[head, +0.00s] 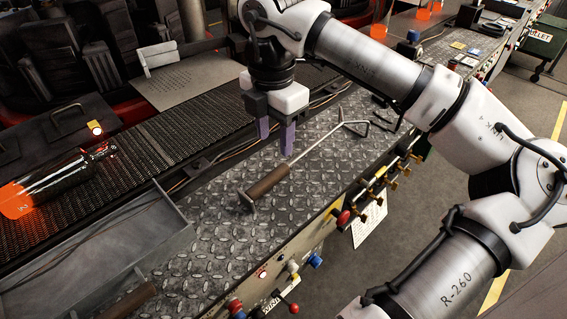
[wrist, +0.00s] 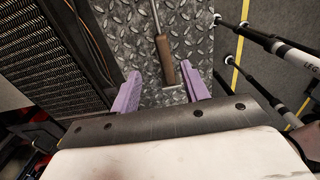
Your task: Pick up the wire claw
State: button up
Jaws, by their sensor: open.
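The wire claw lies on the diamond-plate surface (head: 222,245) in the middle of the head view. It has a brown handle (head: 268,183) with a small crosspiece at its near end, a thin metal rod (head: 314,148) and a bent wire end at the far right. My gripper (head: 276,143) has two purple fingers and is open and empty. It hangs above the plate, near the handle and rod. In the wrist view the brown handle (wrist: 166,58) shows between and beyond the open fingers (wrist: 163,88), nearer the right finger. The wire end is out of that view.
A mesh conveyor (head: 205,122) runs along the back, with a glowing orange-ended cylinder (head: 58,180) at its left. A grey tray (head: 186,226) stands at the front left, with another brown handle (head: 130,301) by it. Knobs and valves (head: 375,190) line the front edge.

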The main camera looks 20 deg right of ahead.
aim_at(277, 171)
notch_tip(277, 171, down, 5)
jog(key=shift+r, duration=0.1)
jog(key=shift+s+f+p, duration=0.2)
jog(key=shift+f+p, duration=0.4)
jog(key=shift+f, duration=0.8)
jog(key=shift+s+f+p, duration=0.15)
jog(key=shift+f+p, duration=0.4)
jog(key=shift+f, duration=0.8)
jog(key=shift+c, duration=0.2)
grip_shut()
